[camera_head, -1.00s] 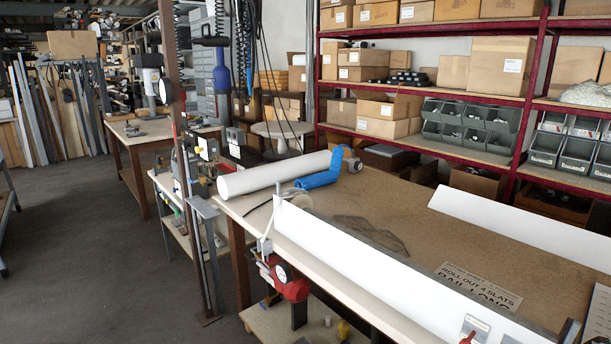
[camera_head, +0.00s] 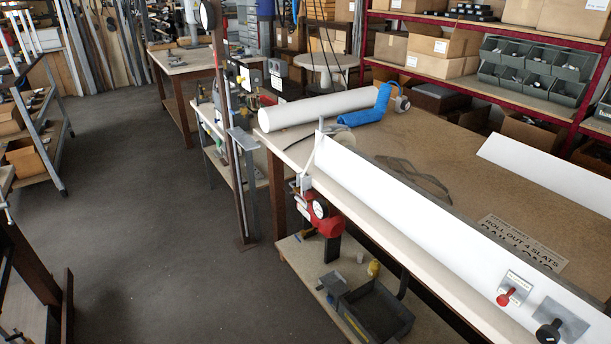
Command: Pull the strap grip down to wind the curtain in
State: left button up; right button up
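A long white slatted panel or rail (camera_head: 430,235), possibly the curtain's housing, stands along the front edge of the workbench. Two small plates on the panel's front carry a red knob (camera_head: 507,297) and a black knob (camera_head: 549,331). Neither of my grippers is in view.
A white roll (camera_head: 318,108) and a blue bent piece (camera_head: 372,110) lie on the workbench (camera_head: 440,190). A grey bin (camera_head: 376,310) sits on the lower shelf. A brown post (camera_head: 228,130) stands left of the bench. The floor (camera_head: 150,230) at left is clear.

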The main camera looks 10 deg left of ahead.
aim_at(304, 205)
jog(key=i+l+u, duration=0.15)
jog(key=i+u, duration=0.15)
jog(key=i, duration=1.4)
jog(key=z, duration=2.4)
jog(key=u, duration=2.4)
jog(key=z, duration=0.35)
